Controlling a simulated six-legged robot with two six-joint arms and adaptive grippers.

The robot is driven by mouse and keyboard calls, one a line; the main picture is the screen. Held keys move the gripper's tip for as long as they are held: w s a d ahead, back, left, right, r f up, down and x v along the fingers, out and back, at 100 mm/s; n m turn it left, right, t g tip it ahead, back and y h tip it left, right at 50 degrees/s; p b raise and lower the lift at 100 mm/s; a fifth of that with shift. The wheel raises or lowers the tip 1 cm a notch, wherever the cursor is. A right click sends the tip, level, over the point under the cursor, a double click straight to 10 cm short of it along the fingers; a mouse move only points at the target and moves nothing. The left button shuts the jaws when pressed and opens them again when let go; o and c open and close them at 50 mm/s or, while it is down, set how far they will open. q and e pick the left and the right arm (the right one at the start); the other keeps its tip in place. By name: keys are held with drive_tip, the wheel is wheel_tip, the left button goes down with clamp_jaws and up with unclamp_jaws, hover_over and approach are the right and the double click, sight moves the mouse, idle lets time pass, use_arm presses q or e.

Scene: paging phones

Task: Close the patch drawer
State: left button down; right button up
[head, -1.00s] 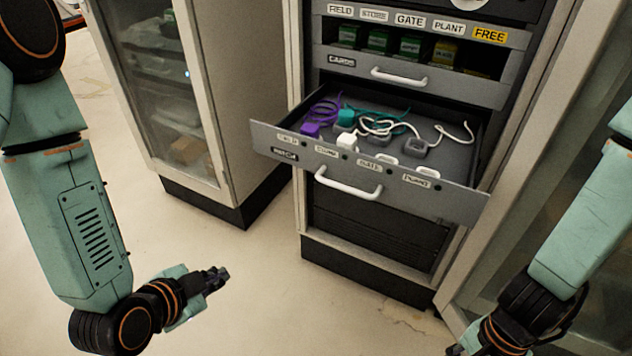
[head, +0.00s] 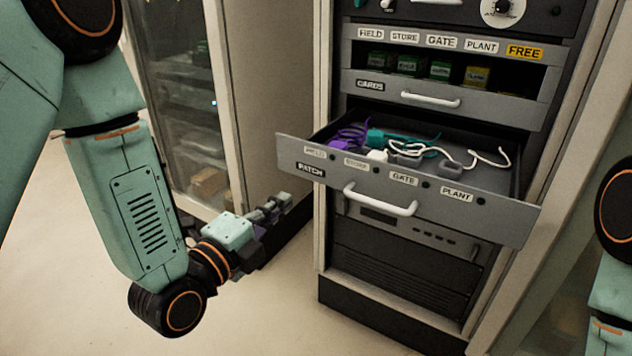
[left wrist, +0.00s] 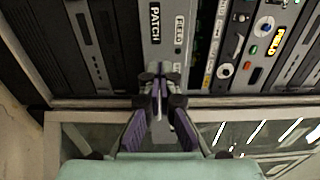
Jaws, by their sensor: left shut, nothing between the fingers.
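The patch drawer (head: 290,160) stands pulled out of the rack in the head view. Its grey front carries a PATCH label, FIELD, STORE, GATE and PLANT labels, and a white handle (head: 380,199). Inside lie purple, teal and white cords with plugs (head: 425,150). My left gripper (head: 283,202) is shut and empty, left of the drawer front and lower in the picture, apart from the handle. In the left wrist view the shut fingers (left wrist: 160,72) point toward the drawer front (left wrist: 158,40), which appears turned sideways. My right gripper is out of view; only part of that arm shows.
Above the patch drawer is the CARDS drawer (head: 450,88) with its own white handle and several coloured cards. A glass-doored cabinet (head: 190,100) stands left of the rack. Another glass-fronted surface is at the right. Pale floor (head: 70,260) is open at lower left.

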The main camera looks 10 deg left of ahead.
sight(323, 169)
use_arm(q)
drive_tip(key=b+x, duration=0.2)
drive_tip(key=x, duration=0.8)
drive_tip(key=shift+d, duration=0.25)
drive_tip(key=shift+w, duration=0.35)
